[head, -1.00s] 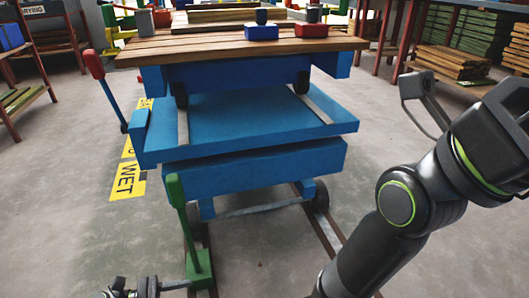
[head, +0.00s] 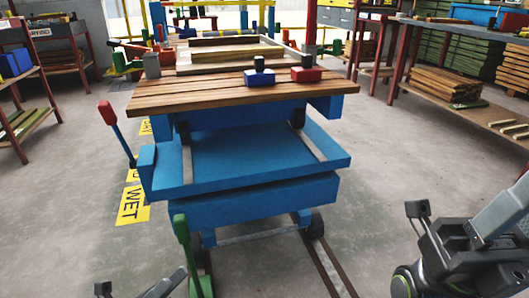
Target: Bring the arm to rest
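My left gripper (head: 138,287) shows only at the bottom edge, left of the green lever (head: 184,245). Its visible finger parts stand apart with nothing seen between them; the rest is cut off. My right arm is at the lower right corner, over bare floor. One finger of my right gripper (head: 418,209) shows there, touching nothing; its other finger is not clearly seen. The blue cart (head: 235,205) stands ahead between the arms, with a plank top (head: 200,93) carrying wood boards. Both arms look clear of the cart.
A red-handled lever (head: 117,130) stands at the cart's left. Red and blue blocks (head: 307,75) sit on the planks. Rails (head: 325,262) run under the cart. Wood shelves (head: 455,84) stand right and a rack (head: 20,75) left. Floor on both sides is free.

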